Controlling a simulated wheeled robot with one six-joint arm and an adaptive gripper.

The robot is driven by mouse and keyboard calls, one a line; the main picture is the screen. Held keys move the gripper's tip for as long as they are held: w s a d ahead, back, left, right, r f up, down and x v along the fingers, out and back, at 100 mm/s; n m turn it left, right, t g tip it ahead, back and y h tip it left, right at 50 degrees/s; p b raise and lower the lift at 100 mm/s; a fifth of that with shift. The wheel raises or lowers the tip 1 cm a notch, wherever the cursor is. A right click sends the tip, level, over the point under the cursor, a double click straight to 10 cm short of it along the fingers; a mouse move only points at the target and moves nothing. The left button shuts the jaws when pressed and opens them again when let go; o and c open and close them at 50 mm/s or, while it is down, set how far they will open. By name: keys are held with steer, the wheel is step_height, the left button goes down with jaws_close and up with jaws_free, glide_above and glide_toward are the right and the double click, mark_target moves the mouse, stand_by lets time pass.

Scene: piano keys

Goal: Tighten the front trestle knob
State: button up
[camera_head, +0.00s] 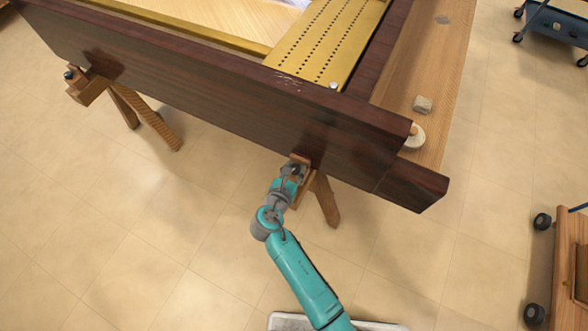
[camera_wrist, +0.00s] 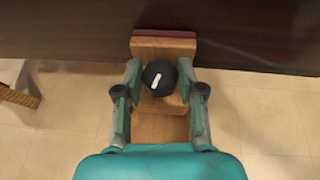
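The front trestle knob (camera_wrist: 160,78) is a round black knob with a short white mark, which stands nearly upright and leans slightly right. It sits on a wooden trestle block (camera_wrist: 160,126) under the dark case edge. My gripper (camera_wrist: 160,72) has one teal finger on each side of the knob. The gaps are too narrow to tell whether the pads touch it. In the head view my gripper (camera_head: 293,176) is at the wooden trestle (camera_head: 325,200), mostly hiding the knob.
The dark wooden case (camera_head: 220,95) runs just above my gripper. A second trestle (camera_head: 90,90) with a small dark knob (camera_head: 69,75) stands at far left. A wooden bench (camera_head: 440,90) is at right. A wheeled wooden cart (camera_head: 570,270) stands lower right. Open floor lies around my arm.

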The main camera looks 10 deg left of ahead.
steer(key=shift+a+m+h, duration=0.15)
steer(key=shift+m+h, duration=0.35)
steer(key=shift+h, duration=0.1)
steer(key=shift+m+g+h, duration=0.6)
steer(key=shift+m+h, duration=0.5)
steer(key=o, duration=1.1)
steer(key=v, duration=1.2)
steer(key=shift+f, duration=0.1)
